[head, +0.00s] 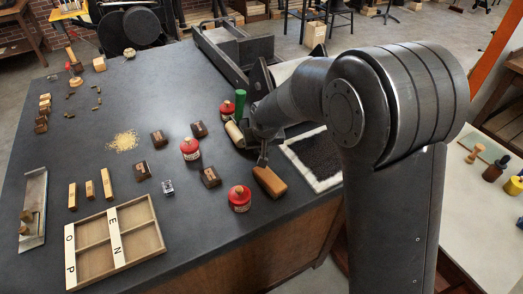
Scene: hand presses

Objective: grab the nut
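I cannot identify a nut with certainty. A small rounded tan-grey object (130,53) lies near the table's far edge. A small shiny metallic block (167,187) lies near the middle front, too small to tell what it is. My gripper (263,158) is low over the table's right side, partly hidden by my own arm. It points down at the upper end of a brown wooden block (270,182). I cannot tell whether it touches the block or whether its fingers are open.
Red-topped tins (239,199) and dark wooden blocks (210,177) surround my gripper's left side. A green-handled roller (238,105) is close behind it, a white-edged dark tray (316,158) to its right. A divided wooden tray (148,245) lies front left.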

